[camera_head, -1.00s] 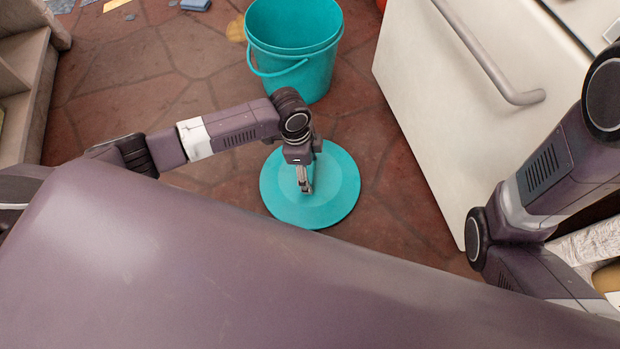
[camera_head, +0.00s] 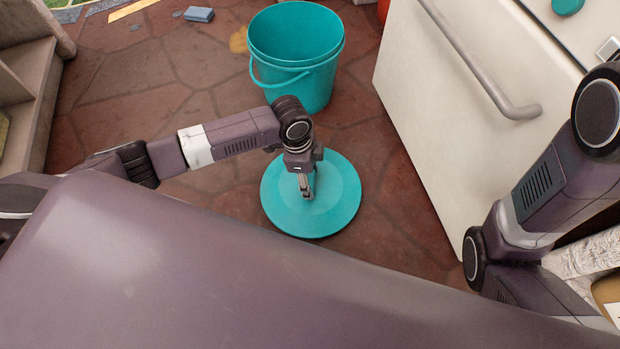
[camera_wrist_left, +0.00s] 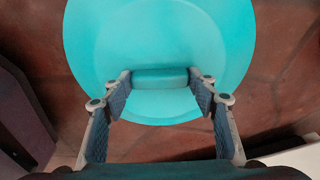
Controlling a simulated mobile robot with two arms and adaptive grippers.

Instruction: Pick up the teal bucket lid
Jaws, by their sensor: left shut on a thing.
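The teal bucket lid (camera_head: 336,200) is a round disc below my left gripper, over the stone floor. In the left wrist view the lid (camera_wrist_left: 160,35) fills the upper middle, with a raised block-like handle (camera_wrist_left: 160,78) near its lower part. My left gripper (camera_head: 307,194) points down at the lid. In the left wrist view its fingers (camera_wrist_left: 160,86) stand on either side of the handle and are shut on it. I cannot tell whether the lid is clear of the floor. My right gripper is out of view; only my right arm shows.
The teal bucket (camera_head: 292,85) stands upright and open behind the lid. A white cabinet with a handle bar (camera_head: 480,60) is on the right. A blue sponge-like block (camera_head: 199,14) lies at the back.

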